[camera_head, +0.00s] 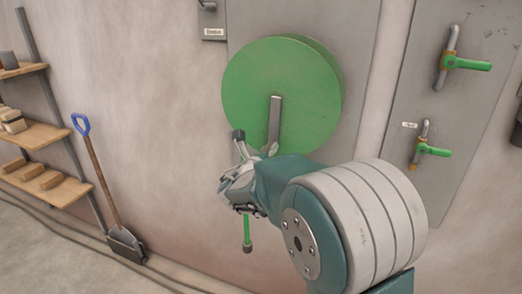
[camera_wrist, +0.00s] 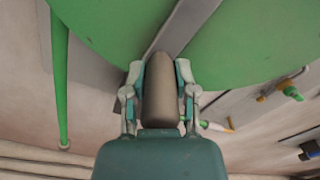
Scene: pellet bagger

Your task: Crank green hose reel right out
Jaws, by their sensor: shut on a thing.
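The green hose reel (camera_head: 290,75) is a large round disc on a grey wall panel. Its grey flat crank arm (camera_head: 275,118) points down from near the disc's centre; it also shows in the wrist view (camera_wrist: 190,20). My gripper (camera_head: 256,152) is at the crank's lower end. In the wrist view my gripper (camera_wrist: 159,85) is shut on the brownish-grey crank handle (camera_wrist: 159,98), with one finger on each side. A green hose end (camera_head: 247,230) hangs below the reel, and it shows at the left of the wrist view (camera_wrist: 61,90).
Right of the reel, a grey panel carries an upper green-handled valve (camera_head: 468,64) and a lower one (camera_head: 434,151). A blue-handled shovel (camera_head: 100,180) leans on the wall at left, beside wooden shelves (camera_head: 35,135). Pipes run along the wall's foot.

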